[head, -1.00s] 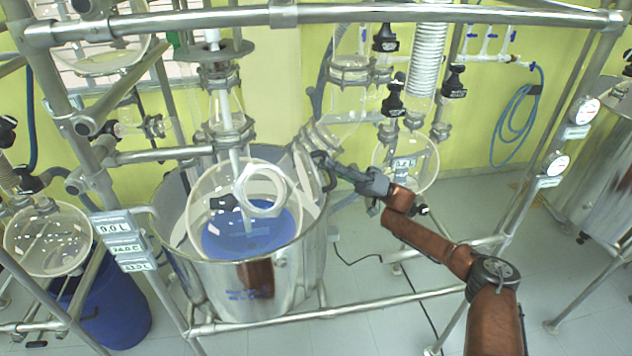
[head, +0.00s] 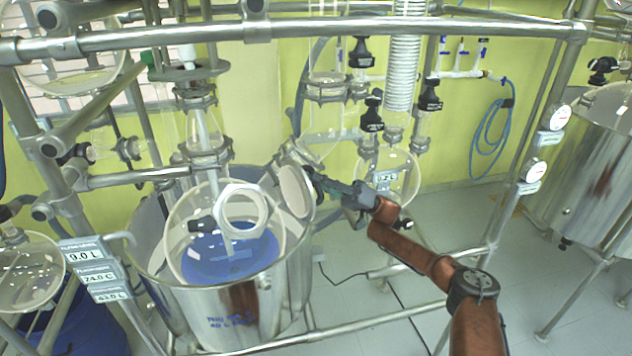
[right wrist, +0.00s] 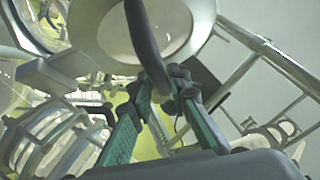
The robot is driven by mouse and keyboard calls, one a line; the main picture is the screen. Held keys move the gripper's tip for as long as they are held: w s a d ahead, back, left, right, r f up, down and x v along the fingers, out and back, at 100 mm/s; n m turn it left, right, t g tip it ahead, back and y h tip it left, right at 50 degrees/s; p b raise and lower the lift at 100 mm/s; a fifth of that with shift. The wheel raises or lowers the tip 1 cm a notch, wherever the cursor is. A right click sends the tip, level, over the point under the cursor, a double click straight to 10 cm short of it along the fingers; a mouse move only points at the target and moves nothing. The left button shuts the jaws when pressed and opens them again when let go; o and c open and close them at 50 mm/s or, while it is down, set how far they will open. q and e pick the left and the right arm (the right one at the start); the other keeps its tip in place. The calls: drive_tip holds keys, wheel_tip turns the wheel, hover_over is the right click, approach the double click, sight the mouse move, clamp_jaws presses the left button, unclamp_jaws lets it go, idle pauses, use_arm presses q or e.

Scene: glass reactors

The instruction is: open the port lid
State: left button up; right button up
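The port lid (head: 295,191) is a pale round disc standing tilted up at the right of the glass reactor vessel (head: 181,226). The white ring of the port (head: 243,210) lies uncovered to its left, above blue liquid. My right gripper (head: 314,178) is at the lid's upper right edge. In the right wrist view, the lid (right wrist: 186,28) fills the top, and its dark curved handle (right wrist: 145,40) runs down between the green-padded fingertips of my right gripper (right wrist: 165,80), which look closed on it. My left gripper is not in view.
A steel bath (head: 235,312) surrounds the vessel. A metal rail (head: 330,30) crosses above, and frame posts stand at both sides. A smaller glass flask (head: 400,165) hangs behind my right gripper. Another steel vessel (head: 590,150) stands at right. Open floor lies between.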

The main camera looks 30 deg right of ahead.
drive_tip(key=o, duration=0.3)
drive_tip(key=shift+o, duration=0.2)
drive_tip(key=shift+a, duration=0.1)
drive_tip(key=shift+f, duration=0.15)
drive_tip(key=v, duration=1.2)
